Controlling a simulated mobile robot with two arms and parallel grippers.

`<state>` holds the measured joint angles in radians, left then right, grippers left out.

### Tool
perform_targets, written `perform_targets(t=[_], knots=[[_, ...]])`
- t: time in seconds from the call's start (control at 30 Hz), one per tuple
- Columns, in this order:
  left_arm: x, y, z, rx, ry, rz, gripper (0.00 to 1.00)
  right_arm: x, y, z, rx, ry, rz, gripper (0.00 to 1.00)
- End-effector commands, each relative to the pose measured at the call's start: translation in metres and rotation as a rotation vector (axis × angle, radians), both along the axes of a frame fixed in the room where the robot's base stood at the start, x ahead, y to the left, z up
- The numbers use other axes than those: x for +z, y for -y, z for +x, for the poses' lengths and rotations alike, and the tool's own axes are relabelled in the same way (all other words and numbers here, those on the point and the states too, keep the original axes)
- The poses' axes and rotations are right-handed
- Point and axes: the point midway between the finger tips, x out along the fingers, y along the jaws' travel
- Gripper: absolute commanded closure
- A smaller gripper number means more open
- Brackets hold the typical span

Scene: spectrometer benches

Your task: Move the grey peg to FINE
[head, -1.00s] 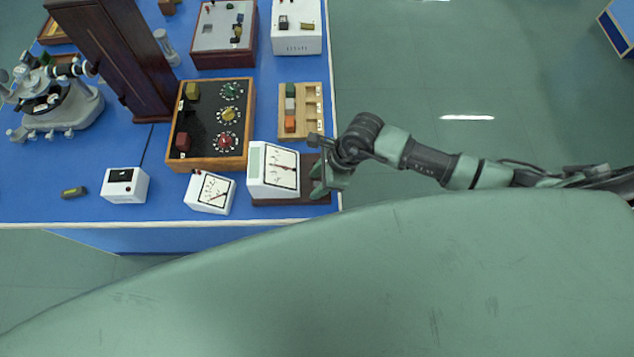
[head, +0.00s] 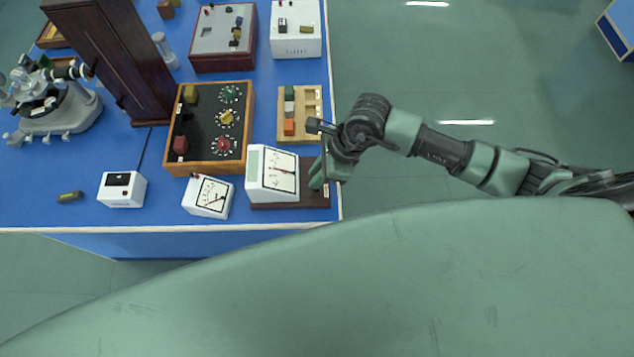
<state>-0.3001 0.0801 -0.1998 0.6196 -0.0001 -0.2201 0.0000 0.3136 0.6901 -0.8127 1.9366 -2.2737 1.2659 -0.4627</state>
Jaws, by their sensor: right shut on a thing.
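My right gripper (head: 318,172) is low over the right end of the dark wooden base (head: 304,196), close to the right side of a white meter (head: 272,174) with a dial. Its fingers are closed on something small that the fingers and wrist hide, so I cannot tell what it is. No readable FINE label shows. My left gripper is not in view.
Left of the gripper stand a tilted small meter (head: 209,196), a white box (head: 122,189) and a wooden knob box (head: 211,170). A tall dark wooden cabinet (head: 115,60) is at the back left. The table's right edge is beside the gripper.

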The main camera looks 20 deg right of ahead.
Motion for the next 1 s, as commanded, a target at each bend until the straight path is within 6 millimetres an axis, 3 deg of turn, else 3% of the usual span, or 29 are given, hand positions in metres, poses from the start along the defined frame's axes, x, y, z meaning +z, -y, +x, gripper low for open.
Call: perform_targets(t=[0.2,0.4,0.6,1.0], knots=[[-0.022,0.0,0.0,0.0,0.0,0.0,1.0,0.065,0.0,0.002,0.003,0.01,-0.001,1.0],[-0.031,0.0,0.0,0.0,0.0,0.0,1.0,0.112,0.0,0.001,0.002,0.007,-0.001,1.0],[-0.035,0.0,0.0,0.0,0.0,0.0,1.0,0.137,0.0,0.001,0.0,0.002,-0.001,1.0],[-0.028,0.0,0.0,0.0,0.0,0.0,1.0,0.16,0.0,0.0,0.001,0.001,-0.001,1.0]])
